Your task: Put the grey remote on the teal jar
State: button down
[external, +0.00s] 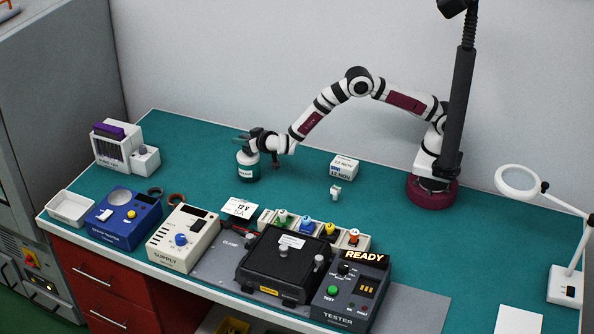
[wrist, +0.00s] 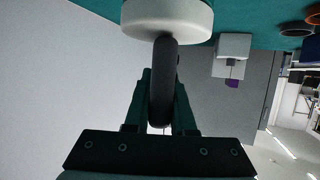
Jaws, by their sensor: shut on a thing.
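The teal jar (external: 248,171) stands upright on the bench mat, with a pale top. My gripper (external: 250,142) is just above and beside the jar's top. In the wrist view, my gripper (wrist: 161,100) is shut on a dark grey elongated thing with a rounded end, which looks like the grey remote (wrist: 163,75). Its far end overlaps the jar's white round top (wrist: 167,20) in that view. I cannot tell whether the two touch. In the external view the remote is small and hard to tell from the fingers.
A white box (external: 344,167) and a small white piece (external: 336,192) lie right of the jar. A rack with a purple top (external: 118,145) is at the left. Dark and brown rings (external: 176,198), a supply unit (external: 182,238) and a tester (external: 345,295) stand nearer the front.

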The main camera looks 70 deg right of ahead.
jog(key=c, duration=0.8)
grip_release()
jog(key=shift+o, duration=0.2)
